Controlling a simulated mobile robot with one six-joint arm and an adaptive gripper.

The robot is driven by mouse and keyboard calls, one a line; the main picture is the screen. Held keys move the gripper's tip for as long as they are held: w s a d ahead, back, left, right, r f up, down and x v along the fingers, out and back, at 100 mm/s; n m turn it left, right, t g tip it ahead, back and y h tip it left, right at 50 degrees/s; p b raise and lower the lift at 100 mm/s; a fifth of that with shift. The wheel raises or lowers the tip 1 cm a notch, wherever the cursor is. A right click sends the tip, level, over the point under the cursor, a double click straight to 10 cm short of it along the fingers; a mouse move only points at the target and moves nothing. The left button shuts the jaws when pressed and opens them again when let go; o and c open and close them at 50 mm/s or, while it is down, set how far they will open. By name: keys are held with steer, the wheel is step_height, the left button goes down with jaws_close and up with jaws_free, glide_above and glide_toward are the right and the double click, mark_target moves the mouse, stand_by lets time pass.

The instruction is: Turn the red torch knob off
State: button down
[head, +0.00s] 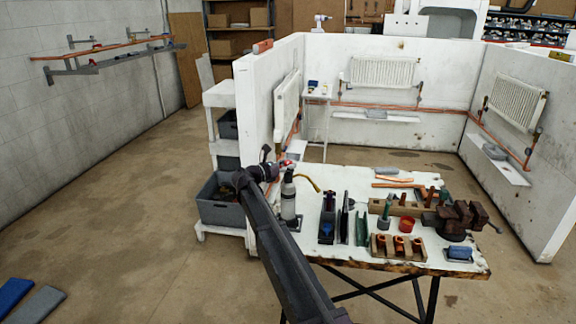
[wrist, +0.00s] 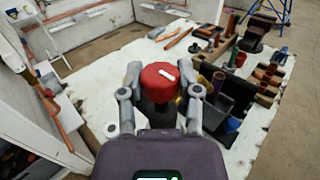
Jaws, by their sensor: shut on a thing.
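The red torch knob (wrist: 158,76) is round with a white mark on top and shows in the middle of the wrist view. My gripper (wrist: 158,92) has a finger on each side of it and is shut on it. In the head view my gripper (head: 268,170) is at the top of the torch, at the workbench's left side. There the knob is a small red patch (head: 287,163), mostly hidden by the gripper. The torch (head: 288,200) has a grey cylinder standing upright and a yellow curved tube (head: 308,181) going right.
The white workbench (head: 340,178) holds dark tool holders (head: 327,220), a wooden block with copper fittings (head: 398,247), a red cup (head: 407,224) and a vise (head: 458,218). A grey bin (head: 222,205) sits on a shelf to the left. White partition walls stand behind.

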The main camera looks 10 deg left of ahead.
steer(key=shift+c, duration=1.4)
jaws_free()
steer(key=shift+s+a, duration=0.1)
steer(key=v, duration=1.1)
steer(key=shift+s+a, duration=0.25)
